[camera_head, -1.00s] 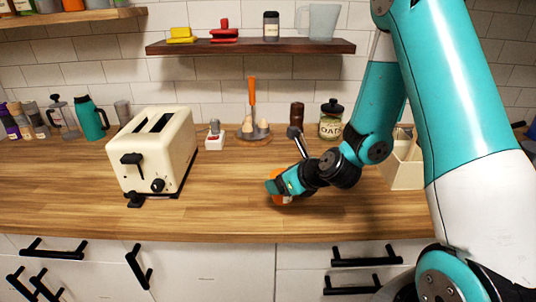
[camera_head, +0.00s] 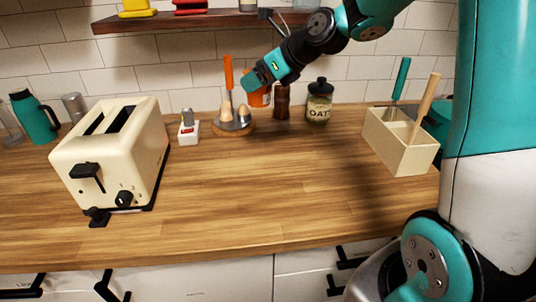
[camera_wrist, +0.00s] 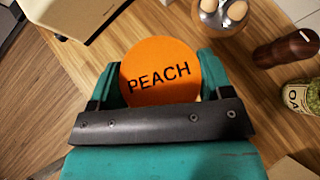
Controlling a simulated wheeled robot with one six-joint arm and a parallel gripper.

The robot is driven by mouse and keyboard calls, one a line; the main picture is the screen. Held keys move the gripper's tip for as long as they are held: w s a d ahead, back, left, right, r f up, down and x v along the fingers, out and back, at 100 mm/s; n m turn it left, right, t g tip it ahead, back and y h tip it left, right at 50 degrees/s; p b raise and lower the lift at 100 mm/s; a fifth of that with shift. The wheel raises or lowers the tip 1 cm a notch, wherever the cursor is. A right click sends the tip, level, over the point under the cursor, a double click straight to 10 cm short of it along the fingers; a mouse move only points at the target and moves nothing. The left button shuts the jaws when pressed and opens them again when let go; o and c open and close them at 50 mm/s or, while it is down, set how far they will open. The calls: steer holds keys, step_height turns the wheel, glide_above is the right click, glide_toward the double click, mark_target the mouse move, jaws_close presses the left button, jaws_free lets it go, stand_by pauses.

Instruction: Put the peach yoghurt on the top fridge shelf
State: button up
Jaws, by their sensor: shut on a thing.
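The peach yoghurt is an orange pot with a round lid marked PEACH. It shows in the wrist view (camera_wrist: 160,68) between the two teal fingers of my gripper (camera_wrist: 160,85). In the head view the pot (camera_head: 261,97) is partly hidden behind my gripper (camera_head: 258,86). My gripper is shut on the pot and holds it above the worktop, close to the egg stand and the pepper mill. No fridge or fridge shelf shows in these frames.
A cream toaster (camera_head: 120,150) stands at left. An egg stand (camera_head: 235,126), a brown pepper mill (camera_head: 282,101) and an oats jar (camera_head: 319,102) stand at the back. A utensil box (camera_head: 400,142) stands at right. A wall shelf (camera_head: 200,22) hangs above. The worktop's middle is clear.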

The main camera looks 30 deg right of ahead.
step_height(320, 180, down, 19)
steer(key=shift+f, duration=0.2)
stand_by(0.3)
steer(key=shift+f+b, duration=0.15)
steer(key=shift+b, duration=0.15)
steer(key=o, duration=1.1)
steer(key=shift+c, duration=0.2)
